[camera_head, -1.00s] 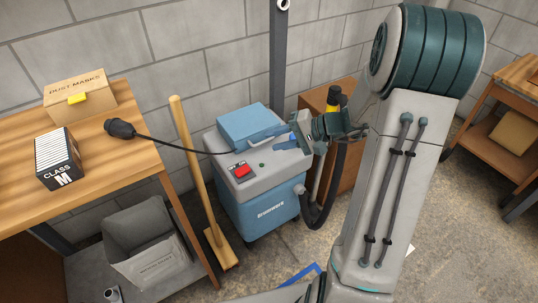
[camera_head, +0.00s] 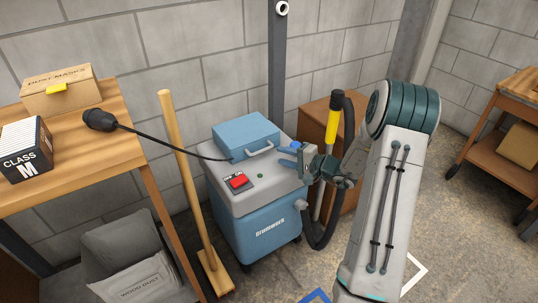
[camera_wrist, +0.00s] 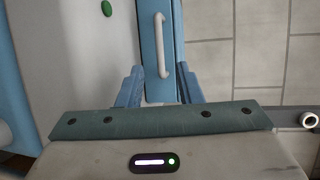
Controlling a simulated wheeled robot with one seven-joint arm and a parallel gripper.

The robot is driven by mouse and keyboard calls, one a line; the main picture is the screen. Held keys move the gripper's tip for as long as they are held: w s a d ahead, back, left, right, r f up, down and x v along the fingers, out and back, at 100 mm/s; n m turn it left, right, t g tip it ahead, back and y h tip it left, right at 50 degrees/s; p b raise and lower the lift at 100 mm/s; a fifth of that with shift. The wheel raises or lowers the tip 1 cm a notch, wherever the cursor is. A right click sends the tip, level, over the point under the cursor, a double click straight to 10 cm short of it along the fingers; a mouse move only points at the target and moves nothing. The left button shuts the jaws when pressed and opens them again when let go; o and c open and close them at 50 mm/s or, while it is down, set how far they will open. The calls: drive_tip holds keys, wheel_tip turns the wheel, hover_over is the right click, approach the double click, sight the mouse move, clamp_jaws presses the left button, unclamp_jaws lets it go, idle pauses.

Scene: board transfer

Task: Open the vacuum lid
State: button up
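The vacuum (camera_head: 262,222) is a blue and grey box on the floor with a red switch (camera_head: 238,182) on its grey top. Its blue lid (camera_head: 245,132) sits at the back of the top and looks closed. A grey handle (camera_head: 259,151) runs along the lid's front; it shows as a pale bar in the wrist view (camera_wrist: 161,45). My gripper (camera_head: 292,158) is to the right of the handle, just above the vacuum's top. In the wrist view its blue fingers (camera_wrist: 157,86) are apart, with nothing held between them, and the handle lies ahead of the gap.
A black hose (camera_head: 319,243) curves from the vacuum's right side. A broom (camera_head: 187,175) leans at its left, beside a wooden bench (camera_head: 95,157). A black cable plug (camera_head: 100,120) lies on the bench. A brown cabinet (camera_head: 310,115) stands behind my gripper.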

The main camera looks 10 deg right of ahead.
sight(264, 150)
drive_tip(key=b+x, duration=0.1)
drive_tip(key=x, duration=0.5)
drive_tip(key=shift+w+a+f, duration=0.15)
drive_tip(key=shift+w+a, duration=0.1)
clamp_jaws()
